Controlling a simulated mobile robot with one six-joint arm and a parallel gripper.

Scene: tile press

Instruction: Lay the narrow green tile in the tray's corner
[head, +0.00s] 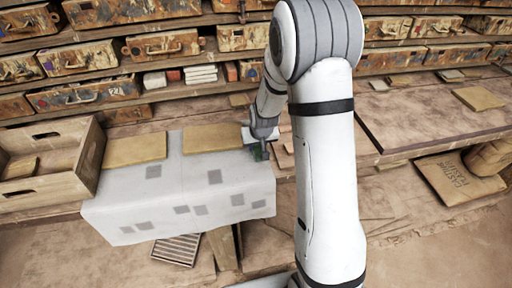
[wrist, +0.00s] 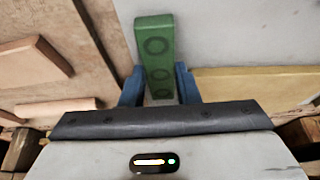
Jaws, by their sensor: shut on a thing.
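The narrow green tile (wrist: 154,40) has dark ring marks along its face. My gripper (wrist: 158,86) is shut on it, with a blue finger on each side; the tile sticks out beyond the fingertips. In the head view the green tile (head: 258,154) is small and partly hidden by my gripper (head: 260,143), at the right edge of the white cloth. Whether the tile touches the surface below, I cannot tell. A wooden open box (head: 85,160) with handle slots, possibly the tray, stands at the far left. A tan piece lies inside it.
The white cloth (head: 130,205) with grey squares drapes over the table front. Two yellowish boards (head: 135,149) lie behind it. Reddish tiles (wrist: 35,62) lie left of my gripper in the wrist view. Shelves of worn drawers (head: 165,44) line the back.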

